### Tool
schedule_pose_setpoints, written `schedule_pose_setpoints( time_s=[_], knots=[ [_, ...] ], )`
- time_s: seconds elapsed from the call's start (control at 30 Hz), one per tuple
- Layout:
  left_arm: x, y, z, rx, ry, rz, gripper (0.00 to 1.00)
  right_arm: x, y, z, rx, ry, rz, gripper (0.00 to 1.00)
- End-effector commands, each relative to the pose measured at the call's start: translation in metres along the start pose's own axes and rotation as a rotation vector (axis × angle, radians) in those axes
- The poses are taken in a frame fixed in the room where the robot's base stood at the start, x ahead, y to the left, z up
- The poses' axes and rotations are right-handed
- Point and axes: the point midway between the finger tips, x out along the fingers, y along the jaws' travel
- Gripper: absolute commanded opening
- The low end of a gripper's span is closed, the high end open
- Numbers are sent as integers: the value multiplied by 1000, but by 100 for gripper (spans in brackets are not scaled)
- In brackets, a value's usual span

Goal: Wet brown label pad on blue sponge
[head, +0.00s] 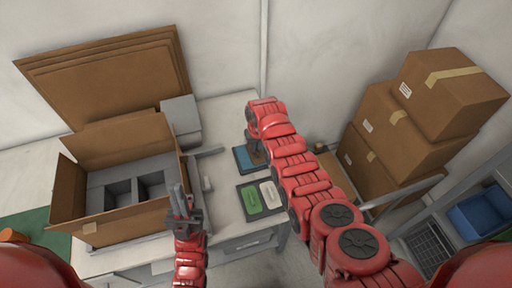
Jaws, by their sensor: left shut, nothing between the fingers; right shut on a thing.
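The blue sponge (242,160) lies in a dark tray on the white table, left of my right gripper. My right gripper (253,142) points down at the sponge's right side, partly hidden by its own red wrist. It is shut on a small brown thing, the label pad (258,157), which shows just below the fingers. I cannot tell whether the pad touches the sponge. My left gripper (181,197) is shut and empty, pointing up in front of the open carton.
An open carton (125,222) with grey compartments stands on the left. A dark tray holds a green pad (251,200) and a white pad (271,194). Stacked brown boxes (402,125) stand at the right, beside a shelf with a blue bin (478,217). Flat cardboard (110,84) leans at the back.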

Motion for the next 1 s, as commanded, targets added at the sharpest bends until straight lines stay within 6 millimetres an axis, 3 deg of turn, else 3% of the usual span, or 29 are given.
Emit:
schedule_pose_setpoints(
  time_s=[0.47, 1.0],
  knots=[
    [1, 0, 0, 0, 0, 0, 0, 0, 0, 1, 0, -3, 0, 0],
    [26, -1, -4, 0, 0, 0, 0, -44, 0, -6, 0, -1, -1, 0]
  ],
)
